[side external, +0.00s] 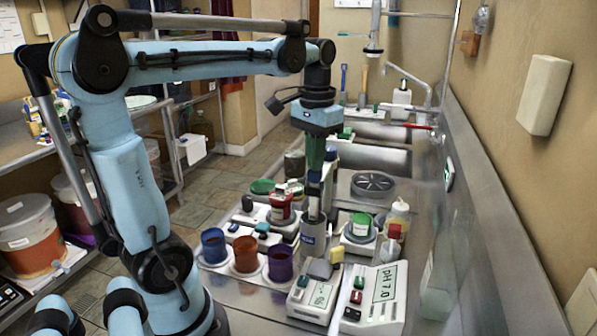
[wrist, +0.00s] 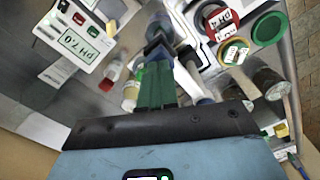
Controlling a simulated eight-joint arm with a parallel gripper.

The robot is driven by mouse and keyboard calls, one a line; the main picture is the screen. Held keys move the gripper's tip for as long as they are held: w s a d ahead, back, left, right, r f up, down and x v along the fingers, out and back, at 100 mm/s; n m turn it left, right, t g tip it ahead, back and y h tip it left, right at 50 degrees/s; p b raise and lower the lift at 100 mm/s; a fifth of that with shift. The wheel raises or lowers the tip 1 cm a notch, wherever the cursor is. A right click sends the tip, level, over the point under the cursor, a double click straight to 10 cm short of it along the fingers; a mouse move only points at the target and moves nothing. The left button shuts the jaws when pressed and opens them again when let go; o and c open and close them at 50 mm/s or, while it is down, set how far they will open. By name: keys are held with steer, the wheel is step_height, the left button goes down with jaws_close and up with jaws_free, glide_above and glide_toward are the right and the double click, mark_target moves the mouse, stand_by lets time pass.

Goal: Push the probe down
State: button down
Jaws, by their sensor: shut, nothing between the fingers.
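The probe looks like the slim upright grey piece with a blue top (side external: 314,187), in the middle of the metal counter. Its blue part also shows in the wrist view (wrist: 154,50), just past my fingertips. My gripper (side external: 315,168) points down right over it, with its green fingers shut and nothing between them. The fingers also show in the wrist view (wrist: 156,72). The fingertips look at or very near the blue top; I cannot tell whether they touch. The probe's lower end is largely hidden among the things around it.
A meter reading pH 7.0 (side external: 376,302) and a second meter (side external: 314,294) stand in front. Blue (side external: 214,247), orange (side external: 245,255) and purple (side external: 280,265) cups stand at left. A red-topped jar (side external: 281,207) and a green-lidded jar (side external: 360,226) flank the probe closely. A sink lies behind.

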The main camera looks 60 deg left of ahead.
steer(key=shift+r, duration=2.4)
steer(key=shift+a, duration=0.1)
